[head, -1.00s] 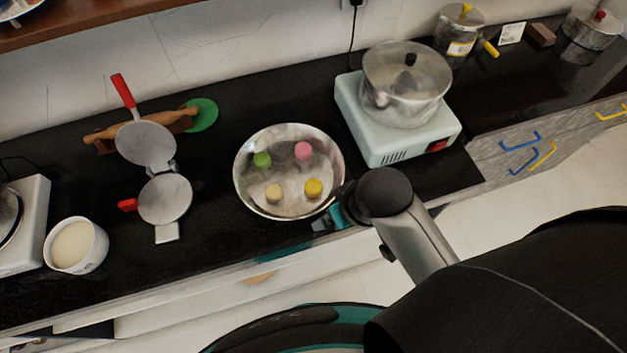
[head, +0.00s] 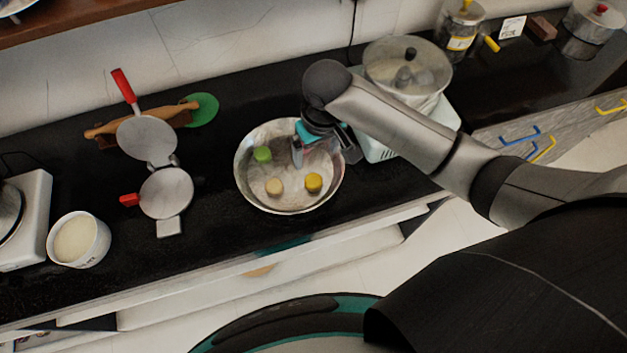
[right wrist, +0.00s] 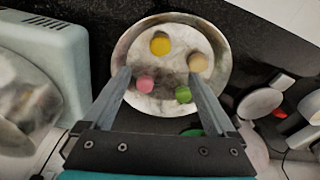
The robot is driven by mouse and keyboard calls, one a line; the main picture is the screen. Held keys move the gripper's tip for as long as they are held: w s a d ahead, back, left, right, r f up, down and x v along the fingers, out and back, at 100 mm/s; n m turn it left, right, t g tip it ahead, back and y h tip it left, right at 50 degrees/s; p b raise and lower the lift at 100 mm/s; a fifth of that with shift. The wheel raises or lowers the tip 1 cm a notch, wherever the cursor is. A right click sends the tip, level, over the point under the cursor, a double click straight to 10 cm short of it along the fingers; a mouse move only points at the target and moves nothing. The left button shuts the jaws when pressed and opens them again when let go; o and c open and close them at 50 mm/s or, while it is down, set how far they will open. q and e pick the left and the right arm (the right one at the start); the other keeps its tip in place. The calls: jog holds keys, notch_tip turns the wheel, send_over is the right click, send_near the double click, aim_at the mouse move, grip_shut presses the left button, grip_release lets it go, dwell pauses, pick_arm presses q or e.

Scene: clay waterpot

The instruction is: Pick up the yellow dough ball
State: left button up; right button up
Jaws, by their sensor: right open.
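The yellow dough ball (head: 313,182) sits in a round metal bowl (head: 243,190), at the lower right of the dough balls. It also shows in the right wrist view (right wrist: 160,44), near the far rim. My right gripper (head: 322,156) is open above the bowl's upper right part. In the right wrist view its two fingers (right wrist: 166,78) are spread and empty, with the yellow ball beyond their tips. The bowl also holds a green ball (head: 263,155), a beige ball (head: 273,186) and a pink ball (right wrist: 145,83). The gripper hides the pink ball in the head view. My left gripper is not in view.
A white stove with a steel pot (head: 407,65) stands right of the bowl, behind my right arm. A metal press (head: 165,193), rolling pin (head: 180,112) and white cup (head: 78,240) are to the left. The black counter is clear around the bowl's front.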

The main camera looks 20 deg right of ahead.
jog(key=b, duration=0.2)
send_over(313, 183)
jog(key=f, duration=0.8)
jog(key=shift+s+f, duration=0.2)
jog(key=shift+s, duration=0.15)
jog(key=shift+w+f+b, duration=0.15)
jog(key=shift+f+b, duration=0.45)
jog(key=shift+f, duration=2.1)
jog(key=c, duration=1.5)
